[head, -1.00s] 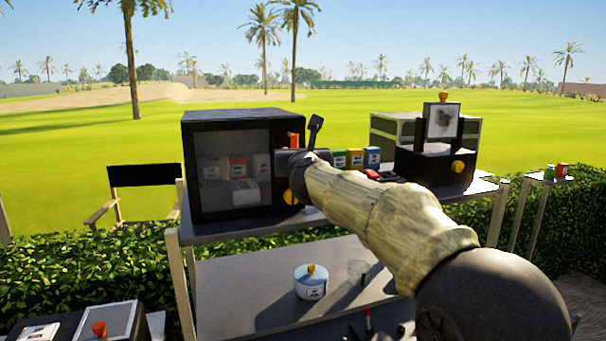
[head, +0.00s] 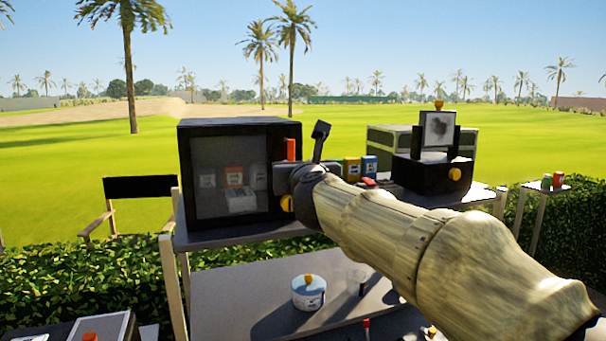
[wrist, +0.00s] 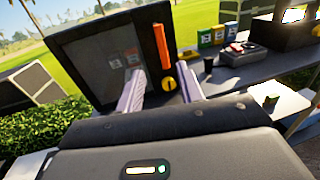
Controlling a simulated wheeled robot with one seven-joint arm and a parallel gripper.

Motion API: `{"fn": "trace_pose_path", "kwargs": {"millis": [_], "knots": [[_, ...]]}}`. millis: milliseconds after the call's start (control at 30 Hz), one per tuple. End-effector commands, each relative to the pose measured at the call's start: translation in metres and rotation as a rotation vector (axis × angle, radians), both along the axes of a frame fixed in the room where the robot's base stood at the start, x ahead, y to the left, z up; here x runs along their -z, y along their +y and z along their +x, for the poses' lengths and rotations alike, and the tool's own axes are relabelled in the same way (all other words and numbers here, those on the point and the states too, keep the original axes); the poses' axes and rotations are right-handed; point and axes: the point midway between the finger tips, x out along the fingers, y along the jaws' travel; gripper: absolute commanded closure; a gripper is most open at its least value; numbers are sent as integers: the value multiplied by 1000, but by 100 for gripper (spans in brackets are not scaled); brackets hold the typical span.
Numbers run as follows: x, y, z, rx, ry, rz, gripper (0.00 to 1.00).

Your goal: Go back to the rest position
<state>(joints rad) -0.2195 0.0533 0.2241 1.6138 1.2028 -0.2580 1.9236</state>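My gripper (wrist: 160,88) shows in the wrist view with its two pale fingers apart and nothing between them. Beyond the fingers is a black cabinet (wrist: 92,72) with a glass front, an orange handle (wrist: 162,46) and a yellow knob (wrist: 169,84). In the head view my arm reaches from the lower right toward the right side of this cabinet (head: 228,205). My wrist hides part of the cart top there, and the fingers cannot be made out. I cannot tell from these views how close the fingers are to the cabinet.
Small coloured boxes (head: 370,166) and a black device with a tilted screen (head: 437,130) stand on the cart top, right of the cabinet. A white round tin (head: 308,292) sits on the lower shelf (head: 235,308). A folding chair (head: 140,187) stands left.

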Motion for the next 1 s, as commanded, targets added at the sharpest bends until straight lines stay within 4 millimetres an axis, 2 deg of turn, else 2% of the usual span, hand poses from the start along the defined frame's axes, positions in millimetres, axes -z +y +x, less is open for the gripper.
{"fn": "trace_pose_path", "kwargs": {"millis": [167, 367, 567, 700, 767, 900, 1000], "knots": [[35, -9, 2, -23, 15, -245, 63], [124, -35, -5, -145, 63, -827, 63], [222, -71, -34, -391, 110, -1401, 63], [287, -100, -70, -643, 120, -1750, 63], [314, -114, -89, -773, 114, -1882, 63], [371, -145, -141, -1125, 63, -2135, 63], [405, -167, -184, -1409, -15, -2260, 63]]}}
